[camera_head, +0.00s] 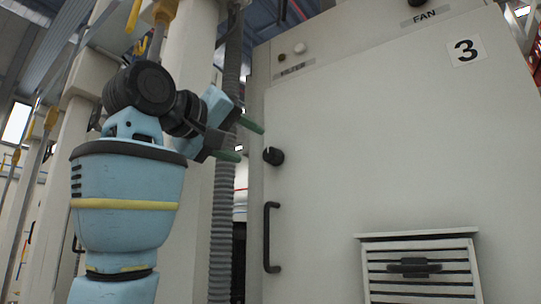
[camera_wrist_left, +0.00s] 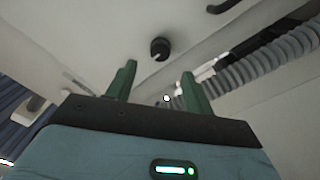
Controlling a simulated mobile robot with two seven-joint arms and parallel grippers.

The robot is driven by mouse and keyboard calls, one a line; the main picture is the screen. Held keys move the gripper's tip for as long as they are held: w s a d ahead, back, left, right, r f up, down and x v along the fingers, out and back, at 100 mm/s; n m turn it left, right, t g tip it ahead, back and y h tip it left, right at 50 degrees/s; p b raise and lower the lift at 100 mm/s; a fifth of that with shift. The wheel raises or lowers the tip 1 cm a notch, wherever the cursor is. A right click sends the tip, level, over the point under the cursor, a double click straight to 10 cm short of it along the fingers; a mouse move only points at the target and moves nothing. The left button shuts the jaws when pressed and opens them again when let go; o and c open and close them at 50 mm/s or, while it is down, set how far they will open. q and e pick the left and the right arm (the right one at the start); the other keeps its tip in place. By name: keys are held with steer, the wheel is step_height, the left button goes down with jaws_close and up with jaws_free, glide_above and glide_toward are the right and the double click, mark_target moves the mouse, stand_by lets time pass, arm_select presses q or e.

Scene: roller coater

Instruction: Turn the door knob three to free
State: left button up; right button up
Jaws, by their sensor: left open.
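The black round door knob (camera_head: 273,156) sits on the left edge of the large white cabinet door marked with a 3 (camera_head: 466,51). A small white pointer mark shows on the knob. My left gripper (camera_head: 252,141) is open and empty, just left of the knob, with its green fingertips apart from it. In the left wrist view the knob (camera_wrist_left: 160,48) shows beyond and between the two green fingers of my left gripper (camera_wrist_left: 159,72). My right gripper is not in view.
A black vertical handle (camera_head: 268,237) is below the knob. A louvred vent (camera_head: 420,270) sticks out at the lower right of the door. A grey corrugated hose (camera_head: 222,215) runs vertically left of the cabinet, behind my left gripper.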

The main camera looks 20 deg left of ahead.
mark_target(268, 154)
arm_select(q)
steer(key=shift+x, duration=4)
steer(key=shift+f, duration=0.1)
steer(key=shift+c, duration=0.3)
steer(key=c, duration=0.9)
